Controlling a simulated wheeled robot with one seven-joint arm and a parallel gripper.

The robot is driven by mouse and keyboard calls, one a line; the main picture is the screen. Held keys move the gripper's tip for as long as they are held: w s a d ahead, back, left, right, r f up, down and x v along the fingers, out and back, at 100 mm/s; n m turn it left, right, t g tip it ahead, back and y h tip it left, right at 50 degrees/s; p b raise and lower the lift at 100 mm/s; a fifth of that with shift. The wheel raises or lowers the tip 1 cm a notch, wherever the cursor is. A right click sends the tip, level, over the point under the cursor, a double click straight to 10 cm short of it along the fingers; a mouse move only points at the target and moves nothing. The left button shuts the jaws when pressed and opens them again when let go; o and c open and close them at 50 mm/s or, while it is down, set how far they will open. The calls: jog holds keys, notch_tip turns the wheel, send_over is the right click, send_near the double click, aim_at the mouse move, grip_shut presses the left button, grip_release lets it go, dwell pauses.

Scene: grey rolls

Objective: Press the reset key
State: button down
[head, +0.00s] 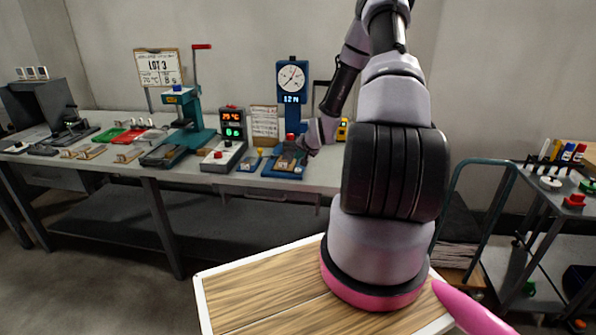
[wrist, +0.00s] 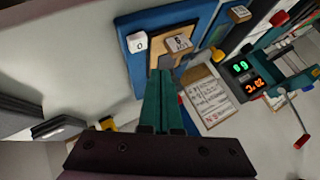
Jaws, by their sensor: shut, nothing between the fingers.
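My gripper (wrist: 165,66) is shut and empty, its teal fingers pointing at the blue base (wrist: 128,25) of the gauge stand. A white key marked 0 (wrist: 137,42) sits on that base, left of the fingertips in the wrist view. I cannot tell which key is reset, nor whether the tips touch anything. In the head view my gripper (head: 291,157) is low over the blue base (head: 270,172) and hides much of it.
The gauge (head: 291,78) shows 12 N behind the base. A paper card (head: 265,121) stands behind. A green press (head: 188,120) is farther left.

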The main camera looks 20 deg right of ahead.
aim_at(299, 171)
jog(key=shift+f, duration=1.35)
jog(key=shift+f, duration=0.1)
dwell(1.0)
jog(key=shift+f, duration=0.3)
jog(key=shift+f, duration=0.5)
dwell(0.6)
jog(key=shift+r, duration=0.9)
jog(key=shift+r, duration=0.1)
jog(key=shift+r, duration=2.45)
jog(key=shift+r, duration=0.1)
